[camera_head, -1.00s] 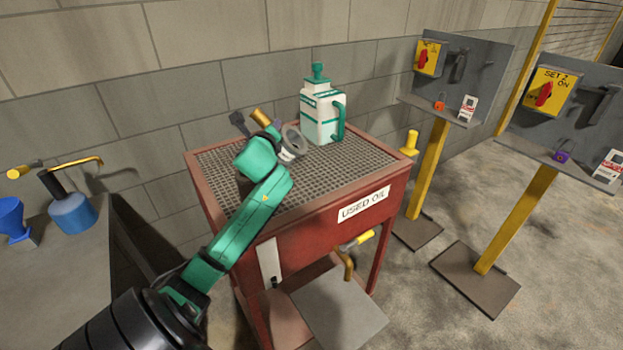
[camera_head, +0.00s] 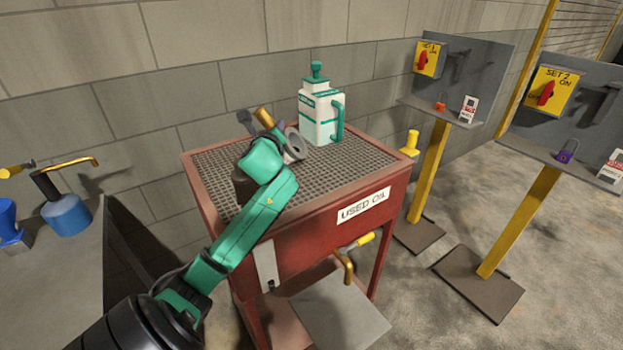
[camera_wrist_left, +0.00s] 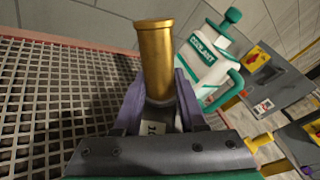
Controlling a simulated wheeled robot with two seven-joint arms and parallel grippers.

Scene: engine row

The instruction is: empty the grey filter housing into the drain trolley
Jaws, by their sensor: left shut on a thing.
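The drain trolley (camera_head: 292,245) is a red stand with a grated top and a "USED OIL" label. My left gripper (camera_head: 266,128) is over the left part of the grate. A brass cylinder (camera_head: 263,117) sticks up from between the jaws and fills the middle of the left wrist view (camera_wrist_left: 156,58). The housing's body is mostly hidden by my gripper, and I cannot see whether liquid is inside or running out. My right gripper is not in view.
A white and green coolant jug (camera_head: 321,108) stands at the back of the grate, close right of the housing. A blue can (camera_head: 68,215) sits on a bench at left. Two switch stands (camera_head: 435,165) are at right. The grate's front right is clear.

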